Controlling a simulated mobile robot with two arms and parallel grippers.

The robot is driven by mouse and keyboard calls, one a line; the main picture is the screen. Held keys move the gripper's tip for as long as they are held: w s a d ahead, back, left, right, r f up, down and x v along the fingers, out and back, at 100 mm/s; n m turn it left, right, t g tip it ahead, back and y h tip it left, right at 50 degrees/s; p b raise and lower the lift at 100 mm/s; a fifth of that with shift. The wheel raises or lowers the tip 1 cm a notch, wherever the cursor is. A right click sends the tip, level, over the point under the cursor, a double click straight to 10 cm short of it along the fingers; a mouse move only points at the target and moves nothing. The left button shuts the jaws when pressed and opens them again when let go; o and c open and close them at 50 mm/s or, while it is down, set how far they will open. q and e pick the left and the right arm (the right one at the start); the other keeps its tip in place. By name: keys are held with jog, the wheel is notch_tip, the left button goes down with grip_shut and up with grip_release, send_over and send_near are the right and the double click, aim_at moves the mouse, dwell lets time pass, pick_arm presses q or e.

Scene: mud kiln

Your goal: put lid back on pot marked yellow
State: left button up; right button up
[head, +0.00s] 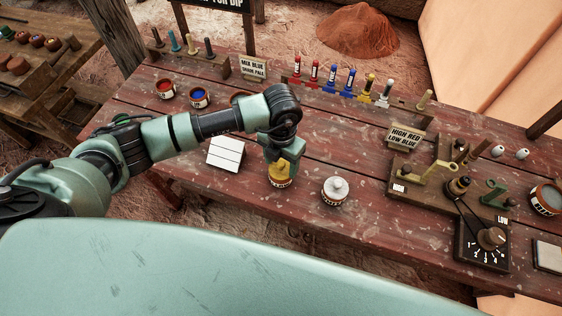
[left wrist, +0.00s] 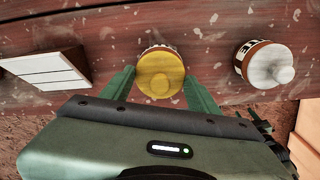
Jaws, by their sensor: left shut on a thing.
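The yellow lid (head: 283,169) is over the pot (head: 281,184) with a pale label band, near the table's front edge. My left gripper (head: 280,158) comes down from above and is shut on the yellow lid. In the left wrist view, the lid (left wrist: 160,74) lies between the two fingers of my left gripper (left wrist: 160,88), with part of the pot's pale rim showing behind it. The lid is in line with the pot; I cannot tell whether it rests fully on it. My right gripper is not in view.
A white-lidded pot (head: 335,190) stands close to the right, and a white slatted block (head: 225,153) to the left. Red (head: 166,88) and blue (head: 199,97) open pots stand farther back. A dial box (head: 484,245) is at the right.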

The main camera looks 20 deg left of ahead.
pick_arm(q)
jog(key=shift+f+b, duration=0.3)
dwell(0.5)
jog(key=o, duration=1.9)
jog(key=shift+r+p, duration=2.45)
jog(key=shift+r, duration=1.35)
